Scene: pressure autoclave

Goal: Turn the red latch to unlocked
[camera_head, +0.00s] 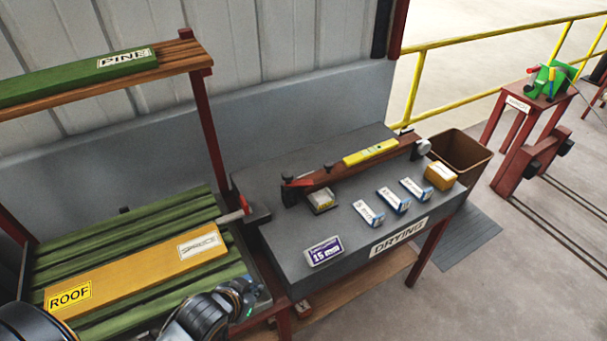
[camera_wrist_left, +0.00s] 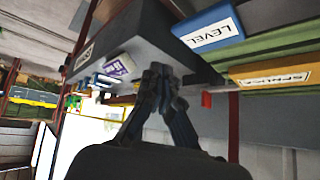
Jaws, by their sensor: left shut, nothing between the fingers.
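A small red piece, which looks like the red latch (camera_head: 244,204), sits beside a grey bar (camera_head: 230,216) at the left end of the dark grey drying bench. A small red piece also shows in the left wrist view (camera_wrist_left: 206,99), just right of the fingertips and apart from them in the picture. I cannot read whether the latch is locked. My left gripper (camera_head: 246,288) is low in the head view, below the latch and near the bench corner. In the left wrist view its fingers (camera_wrist_left: 158,75) are together and empty. My right gripper is not seen.
The drying bench (camera_head: 290,235) holds a purple-labelled box (camera_head: 323,251), several small boxes and a yellow level (camera_head: 370,152). At left, a yellow board (camera_head: 140,270) lies on green slats, under a wooden shelf (camera_head: 180,60) with a red post (camera_head: 207,125). A brown bin (camera_head: 460,152) stands behind right.

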